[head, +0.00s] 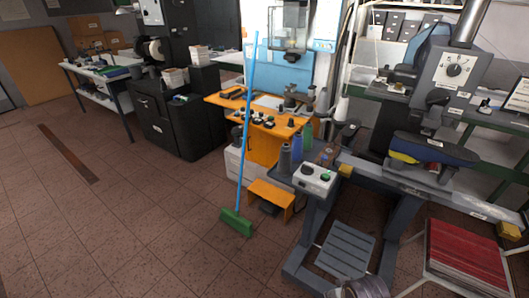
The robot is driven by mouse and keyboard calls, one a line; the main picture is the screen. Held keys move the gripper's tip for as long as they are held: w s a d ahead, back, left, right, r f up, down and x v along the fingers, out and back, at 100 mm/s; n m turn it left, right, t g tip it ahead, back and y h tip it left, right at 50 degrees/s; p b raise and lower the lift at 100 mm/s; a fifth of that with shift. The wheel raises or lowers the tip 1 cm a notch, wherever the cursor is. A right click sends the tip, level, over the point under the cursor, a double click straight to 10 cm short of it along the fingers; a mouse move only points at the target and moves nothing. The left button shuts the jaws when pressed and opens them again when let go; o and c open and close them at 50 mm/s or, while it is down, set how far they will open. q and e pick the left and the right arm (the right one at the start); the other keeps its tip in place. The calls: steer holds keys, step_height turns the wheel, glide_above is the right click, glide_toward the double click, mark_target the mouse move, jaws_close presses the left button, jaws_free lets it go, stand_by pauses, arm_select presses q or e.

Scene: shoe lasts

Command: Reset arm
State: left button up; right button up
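Neither of my grippers shows in the head view. A dark blue, shoe-last-shaped piece (435,148) with a yellow part under its left end rests on the grey machine (430,183) at the right. Its underside is partly hidden by the machine. No other shoe last can be told for certain.
A blue-handled broom with a green head (237,222) leans against the orange workbench (262,143). A small orange stool (271,200) stands beside it. A red-topped stand (465,262) is lower right. The left floor is mostly clear.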

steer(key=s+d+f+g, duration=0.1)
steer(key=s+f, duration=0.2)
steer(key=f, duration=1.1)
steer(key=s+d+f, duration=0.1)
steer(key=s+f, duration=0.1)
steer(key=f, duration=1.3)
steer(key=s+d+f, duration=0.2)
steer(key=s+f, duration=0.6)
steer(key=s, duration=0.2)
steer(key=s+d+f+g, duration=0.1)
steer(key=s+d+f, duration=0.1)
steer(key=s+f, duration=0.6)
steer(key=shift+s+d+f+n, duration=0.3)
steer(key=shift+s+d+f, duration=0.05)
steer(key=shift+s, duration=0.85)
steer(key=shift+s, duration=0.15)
